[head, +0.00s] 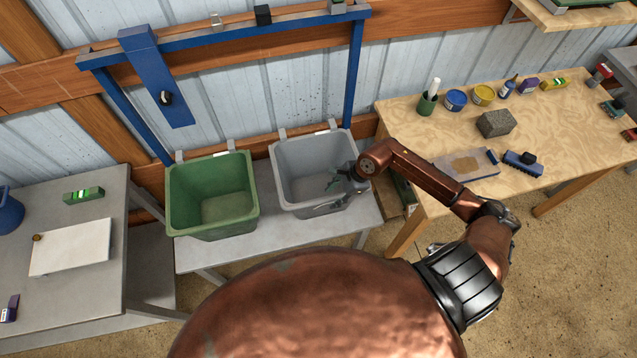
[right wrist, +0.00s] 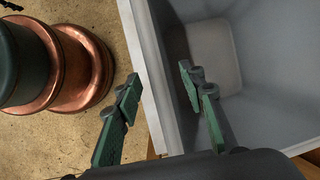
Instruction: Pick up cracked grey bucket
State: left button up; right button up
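In the right wrist view, the gripper (right wrist: 159,75) is open, with one green finger outside the grey bucket's wall (right wrist: 150,60) and the other inside. The fingers appear apart from the wall. My left gripper is not in view.
A grey bench (head: 225,252) is below the buckets. A wooden table (head: 560,130) on the right holds a stone block (head: 496,123), cans and tools. A grey table (head: 60,285) on the left holds a white board (head: 70,248). The blue frame (head: 240,43) stands behind the buckets.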

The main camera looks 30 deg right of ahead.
jog(key=x, duration=0.4)
jog(key=shift+s+f, duration=0.1)
jog(key=shift+f, duration=0.1)
jog(key=shift+f, duration=0.25)
dwell(0.4)
grip_shut()
dwell(0.5)
jog(key=shift+s, duration=0.1)
dwell(0.4)
jog(key=shift+a, duration=0.1)
